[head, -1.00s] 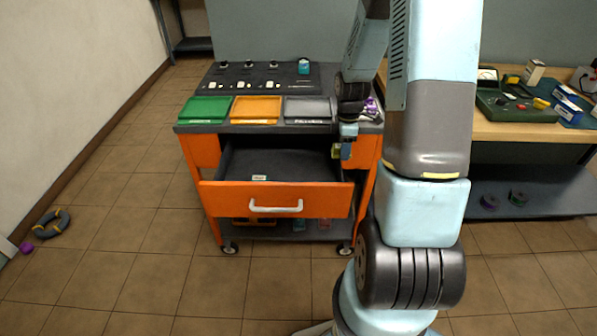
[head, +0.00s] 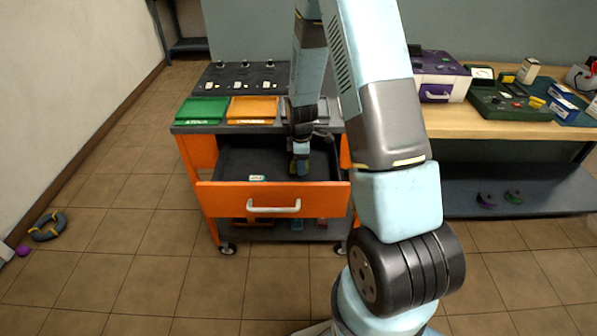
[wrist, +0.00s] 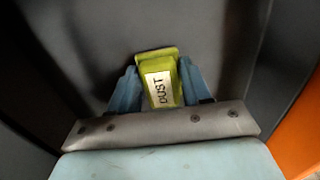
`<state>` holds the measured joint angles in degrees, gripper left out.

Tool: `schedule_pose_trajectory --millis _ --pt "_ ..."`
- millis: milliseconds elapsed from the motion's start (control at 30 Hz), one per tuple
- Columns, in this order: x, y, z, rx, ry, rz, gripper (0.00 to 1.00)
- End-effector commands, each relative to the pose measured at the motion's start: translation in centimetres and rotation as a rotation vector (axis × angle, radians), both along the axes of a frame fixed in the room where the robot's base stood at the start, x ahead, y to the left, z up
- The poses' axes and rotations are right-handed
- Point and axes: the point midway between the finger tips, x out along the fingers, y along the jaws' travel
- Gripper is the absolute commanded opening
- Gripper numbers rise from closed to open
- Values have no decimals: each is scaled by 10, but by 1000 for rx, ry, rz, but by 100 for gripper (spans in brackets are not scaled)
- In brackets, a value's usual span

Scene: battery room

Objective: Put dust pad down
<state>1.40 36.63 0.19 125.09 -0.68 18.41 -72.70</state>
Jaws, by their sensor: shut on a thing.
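The dust pad (wrist: 159,82) is yellow-green with a white label reading "DUST". In the wrist view it sits between the two blue fingers of my gripper (wrist: 160,90), which is shut on it. In the head view my gripper (head: 299,162) points down inside the open drawer (head: 230,193) of the orange cart, toward its right side. The pad is mostly hidden there by the gripper. The dark drawer floor shows behind the pad in the wrist view; I cannot tell whether the pad touches it.
A small pale-labelled item (head: 258,178) lies in the drawer, left of my gripper. Green (head: 203,109) and orange (head: 252,109) trays stand on the cart top, with a grey one partly hidden by my arm. A workbench (head: 470,122) with a purple box (head: 440,77) is at right.

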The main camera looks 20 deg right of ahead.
Motion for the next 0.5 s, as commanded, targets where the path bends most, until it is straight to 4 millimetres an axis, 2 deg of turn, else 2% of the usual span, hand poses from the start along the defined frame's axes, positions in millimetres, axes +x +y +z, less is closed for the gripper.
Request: schedule_pose_trajectory --millis 133,333,500 --pt "4 8 -11 -1 1 3 19" --pt "3 6 -35 0 2 -1 19" --pt "3 6 -39 0 0 0 19"
